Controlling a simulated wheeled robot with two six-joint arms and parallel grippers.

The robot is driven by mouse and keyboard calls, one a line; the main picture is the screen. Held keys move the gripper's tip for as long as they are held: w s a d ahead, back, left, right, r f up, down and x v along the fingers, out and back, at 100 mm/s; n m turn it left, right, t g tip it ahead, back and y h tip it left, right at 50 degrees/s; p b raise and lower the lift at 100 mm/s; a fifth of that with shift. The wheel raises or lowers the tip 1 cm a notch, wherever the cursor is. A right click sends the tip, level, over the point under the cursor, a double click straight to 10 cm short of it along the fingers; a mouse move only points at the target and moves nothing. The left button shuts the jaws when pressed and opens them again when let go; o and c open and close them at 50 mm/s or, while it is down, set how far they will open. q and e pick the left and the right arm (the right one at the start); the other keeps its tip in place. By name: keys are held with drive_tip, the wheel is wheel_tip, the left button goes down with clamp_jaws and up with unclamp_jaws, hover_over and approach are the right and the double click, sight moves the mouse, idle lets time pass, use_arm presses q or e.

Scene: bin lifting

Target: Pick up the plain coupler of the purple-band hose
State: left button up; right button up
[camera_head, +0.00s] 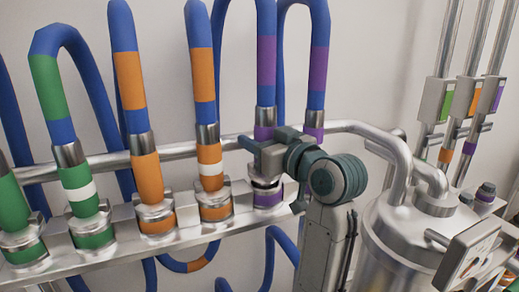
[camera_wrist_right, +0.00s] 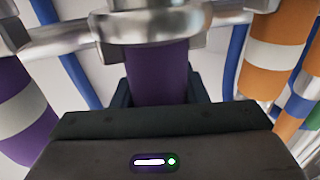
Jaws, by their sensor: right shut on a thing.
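The purple-band hose (camera_head: 266,62) hangs from above as a blue hose with a purple band. Its purple coupler (camera_head: 263,132) shows only a small part above my right gripper (camera_head: 262,158), which is shut on it. In the right wrist view the held coupler (camera_wrist_right: 157,75) is plain purple, between the dark jaws of the gripper, against a metal collar (camera_wrist_right: 152,24). A purple-marked socket (camera_head: 267,196) is directly below the gripper; I cannot tell whether the coupler is seated. A second purple coupler with a white band (camera_wrist_right: 18,110) is at the left there. My left gripper is out of view.
An orange coupler with a white band (camera_head: 211,168) stands close left of my gripper, with a plain orange one (camera_head: 149,180) and green ones further left. A metal rail (camera_head: 180,243) carries the sockets. A metal tank (camera_head: 400,240) stands at the right.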

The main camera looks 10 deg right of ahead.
sight(265, 118)
drive_tip(key=shift+r+b, duration=1.2)
drive_tip(key=shift+r, duration=2.95)
